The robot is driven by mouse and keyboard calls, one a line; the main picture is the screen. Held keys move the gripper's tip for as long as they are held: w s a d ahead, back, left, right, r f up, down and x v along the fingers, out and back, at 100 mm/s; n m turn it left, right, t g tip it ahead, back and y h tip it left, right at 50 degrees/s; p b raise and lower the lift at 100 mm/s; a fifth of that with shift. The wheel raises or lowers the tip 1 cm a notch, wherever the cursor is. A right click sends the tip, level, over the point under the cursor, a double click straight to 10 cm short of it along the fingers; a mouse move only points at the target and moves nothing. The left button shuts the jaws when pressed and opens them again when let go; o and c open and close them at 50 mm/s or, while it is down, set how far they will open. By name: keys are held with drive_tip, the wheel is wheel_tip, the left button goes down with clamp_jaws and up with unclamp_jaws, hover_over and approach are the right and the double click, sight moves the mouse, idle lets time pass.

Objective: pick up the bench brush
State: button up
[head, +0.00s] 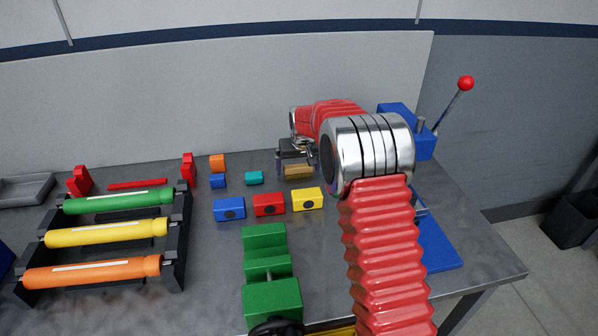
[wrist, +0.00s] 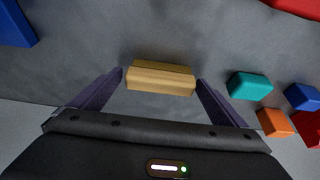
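The bench brush, a tan wooden block (head: 298,171), lies on the grey bench near the back wall, partly hidden behind my gripper in the head view. In the wrist view the brush (wrist: 160,78) lies crosswise at the ends of my fingers. My gripper (wrist: 160,83) is open, with one dark purple finger toward each end of the brush and gaps at both ends. It is above the brush in the head view (head: 293,160). I cannot tell how far the fingertips are above the bench.
Teal (head: 254,178), blue (head: 218,181) and orange (head: 217,163) blocks stand left of the brush. Blue, red (head: 268,204) and yellow (head: 307,199) blocks are in front. A rack of coloured tubes (head: 108,233) is left; a green vise-like object (head: 268,268) is nearer me.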

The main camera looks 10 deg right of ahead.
sight(298, 166)
drive_tip(key=c, duration=1)
drive_tip(key=shift+r, duration=0.1)
wheel_tip(298, 166, up, 10)
drive_tip(key=shift+f, duration=0.1)
idle(0.4)
drive_tip(key=o, duration=0.6)
drive_tip(key=c, duration=0.5)
drive_tip(key=shift+o, duration=0.2)
drive_tip(key=s+f, duration=0.2)
drive_tip(key=s, duration=1.8)
drive_tip(key=shift+s+d+f, duration=0.15)
drive_tip(key=shift+s, duration=0.15)
